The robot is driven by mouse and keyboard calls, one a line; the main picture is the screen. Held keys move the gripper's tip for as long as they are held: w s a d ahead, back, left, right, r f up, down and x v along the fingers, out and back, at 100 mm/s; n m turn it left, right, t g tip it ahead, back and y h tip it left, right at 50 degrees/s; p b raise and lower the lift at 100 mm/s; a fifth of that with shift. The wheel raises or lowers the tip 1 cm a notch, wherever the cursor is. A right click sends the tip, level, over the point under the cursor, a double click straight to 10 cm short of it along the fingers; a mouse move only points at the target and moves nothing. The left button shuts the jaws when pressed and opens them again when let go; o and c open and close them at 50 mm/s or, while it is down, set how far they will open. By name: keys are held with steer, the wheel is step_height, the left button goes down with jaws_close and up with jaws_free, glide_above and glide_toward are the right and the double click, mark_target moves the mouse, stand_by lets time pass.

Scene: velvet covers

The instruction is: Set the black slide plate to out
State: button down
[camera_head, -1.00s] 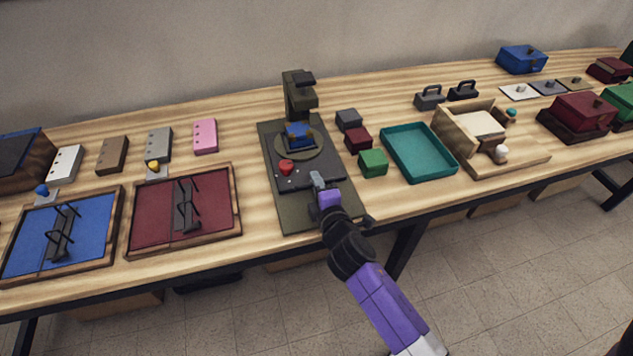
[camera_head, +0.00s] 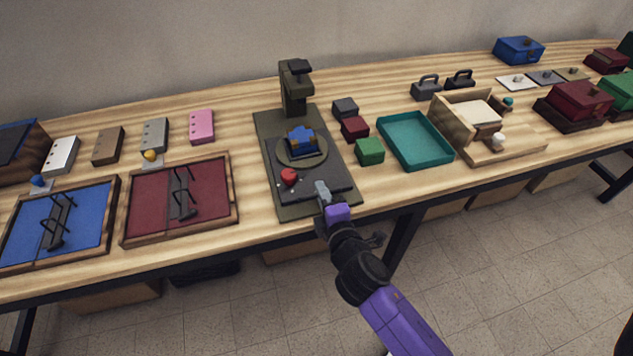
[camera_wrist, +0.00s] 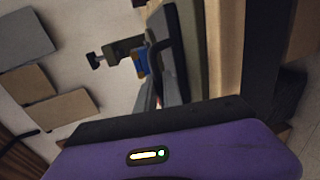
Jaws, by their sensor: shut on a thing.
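The black slide plate (camera_head: 335,180) lies on an olive base (camera_head: 290,210) and reaches close to the base's front edge.
An olive press post (camera_head: 294,92) stands at the base's back. Small grey, maroon and green blocks (camera_head: 369,151) and a teal tray (camera_head: 415,140) are to the right. A maroon framed tray (camera_head: 210,208) is to the left. The table's front edge is just below.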

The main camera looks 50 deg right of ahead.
steer(key=shift+f+b+v, duration=0.15)
steer(key=shift+b+v, duration=0.05)
steer(key=shift+v, duration=0.7)
steer(key=shift+f+b+v, duration=0.15)
steer(key=shift+f+v, duration=0.05)
steer(key=shift+v, duration=0.65)
steer(key=shift+s+a+f, duration=0.1)
steer(key=c, duration=1.8)
jaws_free()
steer(key=shift+o, duration=0.2)
steer(key=b+v, duration=0.1)
steer(key=v, duration=0.6)
steer(key=shift+s+a+b, duration=0.2)
steer(key=shift+s+b, duration=0.1)
steer(key=shift+b, duration=0.1)
steer(key=shift+r, duration=0.2)
